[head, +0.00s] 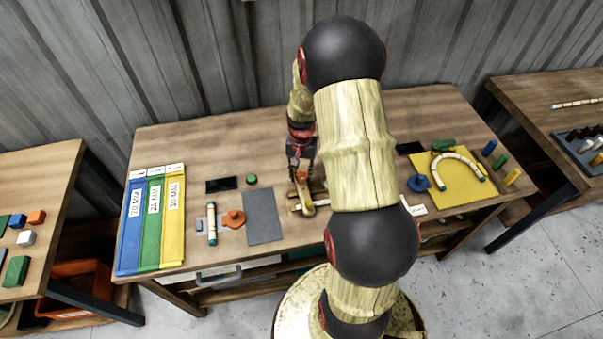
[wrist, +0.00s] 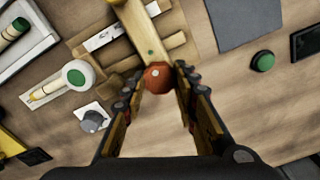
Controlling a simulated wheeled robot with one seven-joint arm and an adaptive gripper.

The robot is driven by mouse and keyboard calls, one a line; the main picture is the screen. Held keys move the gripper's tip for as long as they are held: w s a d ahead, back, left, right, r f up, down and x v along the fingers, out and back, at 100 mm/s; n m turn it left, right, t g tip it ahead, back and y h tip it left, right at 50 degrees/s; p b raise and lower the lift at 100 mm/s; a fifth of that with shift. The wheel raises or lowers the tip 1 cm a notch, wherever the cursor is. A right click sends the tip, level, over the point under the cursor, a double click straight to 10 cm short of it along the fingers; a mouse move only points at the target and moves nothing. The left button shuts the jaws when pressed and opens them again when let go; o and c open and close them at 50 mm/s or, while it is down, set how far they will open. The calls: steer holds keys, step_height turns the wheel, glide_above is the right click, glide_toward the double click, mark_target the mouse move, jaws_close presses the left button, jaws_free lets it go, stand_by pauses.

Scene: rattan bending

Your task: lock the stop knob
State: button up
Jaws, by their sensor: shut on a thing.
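A red ball knob (wrist: 157,77) sits at the near end of a pale wooden bar (wrist: 139,35) in the wrist view. My gripper (wrist: 158,88) has its two fingers on either side of this ball and is shut on it. In the head view my gripper (head: 301,180) is over the middle of the table, beside the pale wooden bar (head: 304,200), and my arm hides part of that area. A grey knob (wrist: 93,121) on a small white plate stands to the left of my gripper in the wrist view. I cannot tell which knob is the stop knob.
A grey sheet (head: 262,216), a green button (head: 252,179) and a black box (head: 221,185) lie left of my gripper. A yellow board (head: 449,190) with a bent rattan piece is at right. Bare tabletop lies near the button.

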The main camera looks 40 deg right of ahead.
mark_target(301, 175)
steer(key=o, duration=1.1)
steer(key=shift+o, duration=0.3)
step_height(301, 175, up, 12)
stand_by(0.4)
steer(key=s+a+r+n+t+b, duration=0.2)
steer(key=s+a+r+n, duration=0.1)
steer(key=a, duration=0.6)
steer(key=s+a+r+n+t+b, duration=0.1)
steer(key=s+a+r+n+b, duration=0.2)
steer(key=s+a+r, duration=0.3)
steer(key=s+a+r+n+t+b, duration=0.2)
steer(key=s+a+r+n, duration=0.2)
steer(key=a, duration=0.7)
steer(key=shift+s+a+r+n+t, duration=0.35)
steer(key=shift+s+n, duration=0.15)
steer(key=shift+s, duration=0.3)
